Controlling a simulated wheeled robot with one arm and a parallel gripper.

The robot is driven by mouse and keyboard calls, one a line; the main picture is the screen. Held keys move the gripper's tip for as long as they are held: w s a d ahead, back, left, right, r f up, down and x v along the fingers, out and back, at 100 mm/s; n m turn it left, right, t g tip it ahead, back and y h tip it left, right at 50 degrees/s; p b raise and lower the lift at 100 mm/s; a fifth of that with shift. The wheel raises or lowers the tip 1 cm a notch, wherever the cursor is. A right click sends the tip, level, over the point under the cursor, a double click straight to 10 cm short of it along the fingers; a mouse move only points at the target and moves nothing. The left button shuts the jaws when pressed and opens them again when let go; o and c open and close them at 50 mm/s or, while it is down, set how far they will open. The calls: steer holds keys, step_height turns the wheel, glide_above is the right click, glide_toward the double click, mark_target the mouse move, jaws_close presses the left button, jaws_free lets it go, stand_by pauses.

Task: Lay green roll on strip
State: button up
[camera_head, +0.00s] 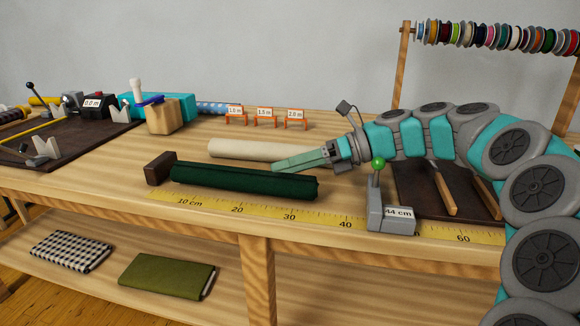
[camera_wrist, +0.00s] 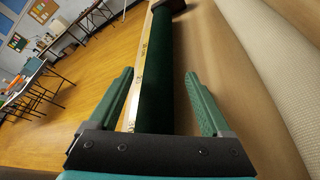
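The dark green roll (camera_head: 245,184) lies lengthwise along the yellow measuring strip (camera_head: 345,214), against the strip's back side. Its left end is at a dark brown block (camera_head: 157,168). Whether it rests fully on the strip I cannot tell. My gripper (camera_head: 277,166) is over the roll's right part, with its green fingers pointing left. In the wrist view my gripper (camera_wrist: 160,76) is open, the roll (camera_wrist: 155,65) shows between its spread fingers, and the strip (camera_wrist: 139,75) runs along the roll's left side. No finger visibly grips the roll.
A cream roll (camera_head: 255,149) lies behind the green roll. A grey slider (camera_head: 391,219) with a green-knobbed lever and a "44 cm" label stands at the strip's right. Orange-framed length signs (camera_head: 265,119) stand at the back. Folded checked cloth (camera_head: 70,250) and olive cloth (camera_head: 167,275) lie on the lower shelf.

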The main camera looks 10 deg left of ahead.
steer(key=shift+o, duration=1.1)
steer(key=v, duration=0.8)
steer(key=shift+a, duration=0.15)
